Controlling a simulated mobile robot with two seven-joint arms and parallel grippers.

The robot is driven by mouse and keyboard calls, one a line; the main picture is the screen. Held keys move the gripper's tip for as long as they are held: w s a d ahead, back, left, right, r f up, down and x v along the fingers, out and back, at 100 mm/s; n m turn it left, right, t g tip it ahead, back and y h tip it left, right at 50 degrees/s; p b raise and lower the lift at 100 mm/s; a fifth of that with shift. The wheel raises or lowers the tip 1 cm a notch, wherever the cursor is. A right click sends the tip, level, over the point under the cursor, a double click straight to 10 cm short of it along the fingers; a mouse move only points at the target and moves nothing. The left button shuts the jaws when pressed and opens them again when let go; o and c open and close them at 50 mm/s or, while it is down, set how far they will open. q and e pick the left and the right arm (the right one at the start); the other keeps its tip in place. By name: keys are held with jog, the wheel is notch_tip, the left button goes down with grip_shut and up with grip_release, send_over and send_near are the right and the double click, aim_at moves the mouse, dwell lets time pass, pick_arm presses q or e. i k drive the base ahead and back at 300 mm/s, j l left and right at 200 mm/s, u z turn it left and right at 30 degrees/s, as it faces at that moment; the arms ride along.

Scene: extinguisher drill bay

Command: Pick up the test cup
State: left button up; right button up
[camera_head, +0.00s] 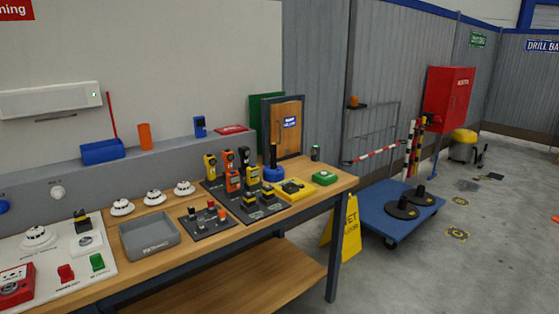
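No object is readably marked as the test cup, so I cannot tell which one it is. An upright orange cylinder (145,137) stands on the grey ledge behind the workbench. A blue round piece with a dark upright stem (273,172) stands on the bench towards its right end, in front of a small wooden door panel. Neither of my grippers shows in the head view.
The wooden workbench (190,243) holds a grey tray (150,238), white round detectors (153,197), handheld meters on dark boards, and a yellow case (292,190). A yellow floor sign (351,228) and blue trolley (375,210) stand right of it. Open floor lies at the right front.

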aim_at(274, 173)
jog(key=i+l, duration=0.35)
jog(key=i, duration=0.15)
jog(key=i+l, duration=0.3)
jog(key=i, duration=0.2)
jog(key=u, duration=0.05)
